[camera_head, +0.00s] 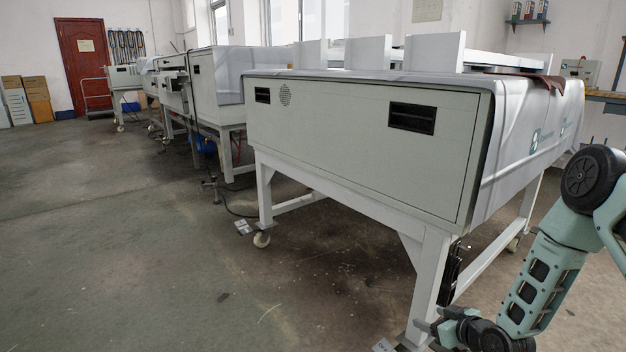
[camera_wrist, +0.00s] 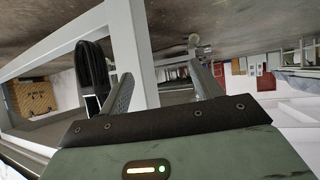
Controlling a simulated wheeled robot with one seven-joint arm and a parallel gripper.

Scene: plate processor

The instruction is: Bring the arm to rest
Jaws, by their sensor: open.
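My gripper (camera_wrist: 162,88) shows in the wrist view with its two fingers spread apart and nothing between them. In the head view my green arm comes in at the right edge and bends down, and its wrist end is at the bottom right, close to the near white leg of the plate processor (camera_head: 355,152). I cannot tell whether they touch. The gripper fingers are hard to make out in the head view. The wrist picture is turned upside down, with the floor at the top and a white machine leg (camera_wrist: 133,50) behind the left finger.
The plate processor stands on white legs with casters (camera_head: 261,239), partly draped in a grey cover (camera_head: 530,130). More machines (camera_head: 218,88) line up behind it. Open concrete floor (camera_head: 110,230) lies at the left.

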